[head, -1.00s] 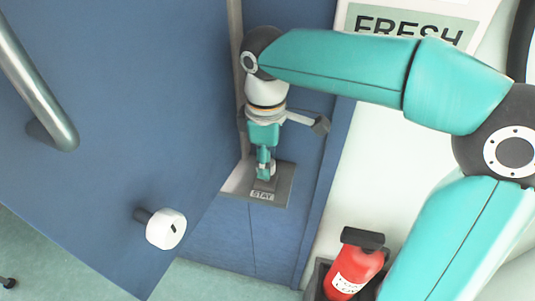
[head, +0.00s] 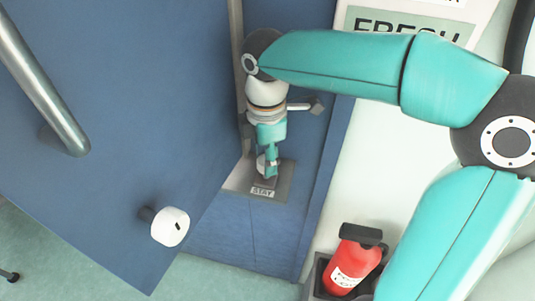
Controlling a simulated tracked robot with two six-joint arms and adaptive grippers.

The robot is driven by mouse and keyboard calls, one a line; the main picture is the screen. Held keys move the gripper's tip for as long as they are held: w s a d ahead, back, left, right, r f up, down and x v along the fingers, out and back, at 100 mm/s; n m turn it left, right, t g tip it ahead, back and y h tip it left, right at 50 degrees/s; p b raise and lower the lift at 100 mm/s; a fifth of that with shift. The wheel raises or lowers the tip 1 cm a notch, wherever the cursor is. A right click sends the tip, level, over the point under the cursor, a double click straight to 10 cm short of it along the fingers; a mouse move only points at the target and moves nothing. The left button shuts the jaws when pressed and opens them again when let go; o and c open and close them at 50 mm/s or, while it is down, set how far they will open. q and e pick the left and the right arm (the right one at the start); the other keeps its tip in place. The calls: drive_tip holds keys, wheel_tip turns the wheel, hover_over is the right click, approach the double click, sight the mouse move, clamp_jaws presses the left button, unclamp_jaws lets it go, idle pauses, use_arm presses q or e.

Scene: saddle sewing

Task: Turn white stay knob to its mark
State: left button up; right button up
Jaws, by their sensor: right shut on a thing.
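The grey STAY plate (head: 283,181) is on the blue panel in the middle of the view, with the word STAY on its lower edge. My right gripper (head: 269,172) reaches down to this plate and is shut on the white stay knob (head: 261,163). Only a small white part of the knob shows beside the fingers. The rest of the knob and its mark are hidden. My left gripper is not in view.
A blue door (head: 110,130) stands at left with a metal bar handle (head: 40,80) and a round white knob (head: 170,226) sticking out. A red extinguisher (head: 352,262) sits in a dark holder at lower right. A FRESH sign (head: 355,20) is on the wall.

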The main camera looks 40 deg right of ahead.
drive_tip(key=shift+w+r, duration=0.15)
drive_tip(key=o, duration=1.1)
drive_tip(key=shift+o, duration=0.2)
drive_tip(key=shift+r, duration=3.6)
